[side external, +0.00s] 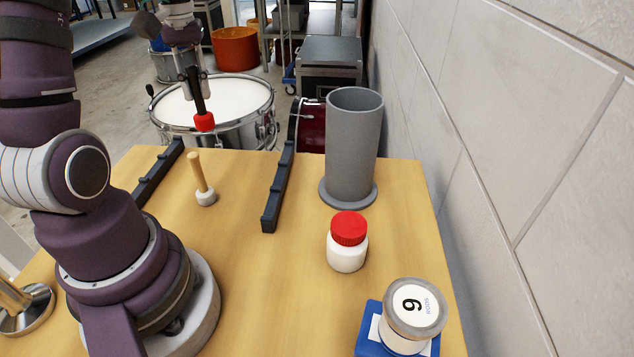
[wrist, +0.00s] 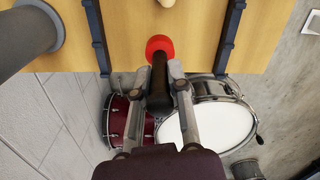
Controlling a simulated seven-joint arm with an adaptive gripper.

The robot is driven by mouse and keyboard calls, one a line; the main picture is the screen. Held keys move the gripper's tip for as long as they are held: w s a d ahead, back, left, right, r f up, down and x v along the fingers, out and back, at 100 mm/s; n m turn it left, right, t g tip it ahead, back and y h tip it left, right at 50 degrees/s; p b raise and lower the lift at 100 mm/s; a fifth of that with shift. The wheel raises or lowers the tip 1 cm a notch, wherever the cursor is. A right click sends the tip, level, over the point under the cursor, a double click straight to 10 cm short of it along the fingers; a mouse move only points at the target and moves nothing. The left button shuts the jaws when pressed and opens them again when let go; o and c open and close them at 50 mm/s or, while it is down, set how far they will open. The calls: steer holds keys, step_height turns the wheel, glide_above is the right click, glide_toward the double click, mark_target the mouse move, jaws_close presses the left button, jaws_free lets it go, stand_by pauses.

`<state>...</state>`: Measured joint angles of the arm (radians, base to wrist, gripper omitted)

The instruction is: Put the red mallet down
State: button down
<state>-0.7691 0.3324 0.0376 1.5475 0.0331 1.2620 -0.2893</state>
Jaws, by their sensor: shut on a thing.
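The red mallet (side external: 203,121) has a red head and a black handle. My gripper (side external: 191,76) is shut on its black handle, and the mallet hangs head down in the air near the table's far edge. In the wrist view the red head (wrist: 160,46) shows beyond the fingertips (wrist: 175,75), over the table edge. Two dark notched rails (side external: 277,188) (side external: 160,171) lie on the table, left and right of the mallet. A second mallet with a wooden handle and pale head (side external: 205,196) stands head down between the rails.
A grey cylinder (side external: 353,145) stands right of the rails. A white jar with a red lid (side external: 347,243) and a lidded container on a blue block (side external: 408,315) are nearer. A snare drum (side external: 226,105) stands beyond the table (side external: 235,270). A wall rises at right.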

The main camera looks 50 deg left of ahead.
step_height(320, 180, down, 10)
steer(key=shift+s+a, duration=0.3)
steer(key=shift+f, duration=0.55)
steer(key=c, duration=1.1)
jaws_free()
steer(key=shift+o, duration=0.2)
